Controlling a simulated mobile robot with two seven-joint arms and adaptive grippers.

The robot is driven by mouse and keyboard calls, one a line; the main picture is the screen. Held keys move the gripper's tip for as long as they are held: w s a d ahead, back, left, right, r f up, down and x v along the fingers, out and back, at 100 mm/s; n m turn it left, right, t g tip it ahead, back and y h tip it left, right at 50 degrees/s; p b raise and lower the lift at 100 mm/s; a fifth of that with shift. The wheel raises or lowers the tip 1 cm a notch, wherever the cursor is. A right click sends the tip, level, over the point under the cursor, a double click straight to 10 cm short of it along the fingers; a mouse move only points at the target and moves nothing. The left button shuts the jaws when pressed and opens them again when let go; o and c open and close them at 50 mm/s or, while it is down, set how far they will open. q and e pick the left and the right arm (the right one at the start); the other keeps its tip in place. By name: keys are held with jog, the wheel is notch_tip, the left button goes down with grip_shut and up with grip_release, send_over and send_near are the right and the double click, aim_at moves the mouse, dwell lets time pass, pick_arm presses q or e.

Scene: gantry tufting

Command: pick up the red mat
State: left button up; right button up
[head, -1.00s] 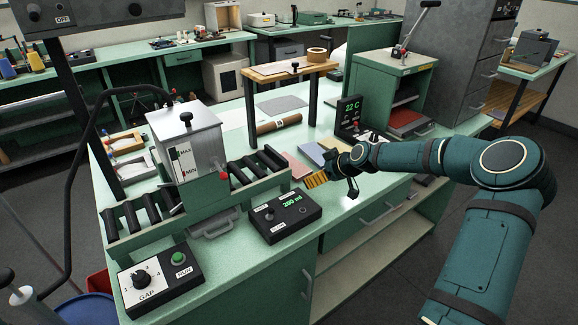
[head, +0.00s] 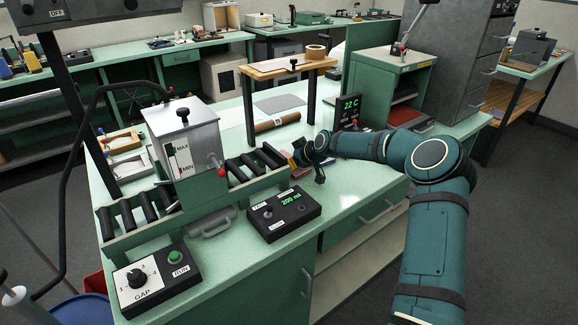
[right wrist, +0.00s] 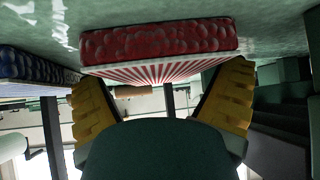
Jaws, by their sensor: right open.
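The red mat (right wrist: 160,42) shows in the right wrist view as a thick slab with a bumpy red edge and a red-and-white striped face. My right gripper (right wrist: 162,88) is open, with one yellow finger toward each side of the mat. The mat lies just beyond the fingertips; I cannot tell whether they touch it. In the head view my right gripper (head: 307,155) is low over the bench beside the rollers and hides most of the mat. My left gripper is not in view.
A blue mat (right wrist: 35,66) lies close beside the red one in the right wrist view. The roller machine (head: 185,145) and a black readout box (head: 284,214) stand near my right gripper. A brown roll (head: 277,122) lies behind. The bench front right is clear.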

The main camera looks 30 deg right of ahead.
jog(key=shift+w, duration=0.1)
jog(key=shift+f, duration=0.1)
jog(key=c, duration=0.9)
jog(key=shift+c, duration=0.2)
